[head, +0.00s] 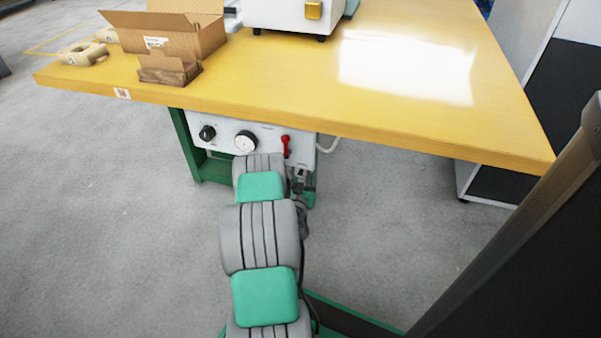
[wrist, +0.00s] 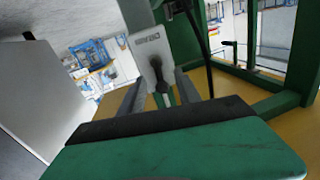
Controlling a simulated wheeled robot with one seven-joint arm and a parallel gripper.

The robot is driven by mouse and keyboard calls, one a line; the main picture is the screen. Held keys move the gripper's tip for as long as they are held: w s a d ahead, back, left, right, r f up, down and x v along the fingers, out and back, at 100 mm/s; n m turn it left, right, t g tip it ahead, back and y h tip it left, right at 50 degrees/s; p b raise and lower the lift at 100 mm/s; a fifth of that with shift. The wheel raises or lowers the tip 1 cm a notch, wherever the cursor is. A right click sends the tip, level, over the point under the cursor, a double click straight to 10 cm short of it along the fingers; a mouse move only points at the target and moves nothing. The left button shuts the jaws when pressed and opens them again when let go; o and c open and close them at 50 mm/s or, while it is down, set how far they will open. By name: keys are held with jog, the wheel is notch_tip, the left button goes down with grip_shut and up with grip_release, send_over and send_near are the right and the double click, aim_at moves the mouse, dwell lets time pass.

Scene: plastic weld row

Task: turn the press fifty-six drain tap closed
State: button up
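In the head view a white control panel (head: 222,133) hangs under the table's front edge. A small red lever (head: 286,146) stands roughly upright at its right end; I cannot read a label that names it as the drain tap. My arm reaches to the panel's lower right, and its links hide much of my gripper there. In the wrist view my gripper (wrist: 161,80) has two grey fingers apart. A dark knob-ended part (wrist: 162,88) on a pale labelled plate (wrist: 147,45) shows between them; contact cannot be told. No red shows in the wrist view.
An open carton (head: 185,38) and beige parts (head: 82,54) sit on top. A green table leg (head: 187,145) stands left of the panel.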

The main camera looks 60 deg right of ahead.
grip_shut()
dwell(0.5)
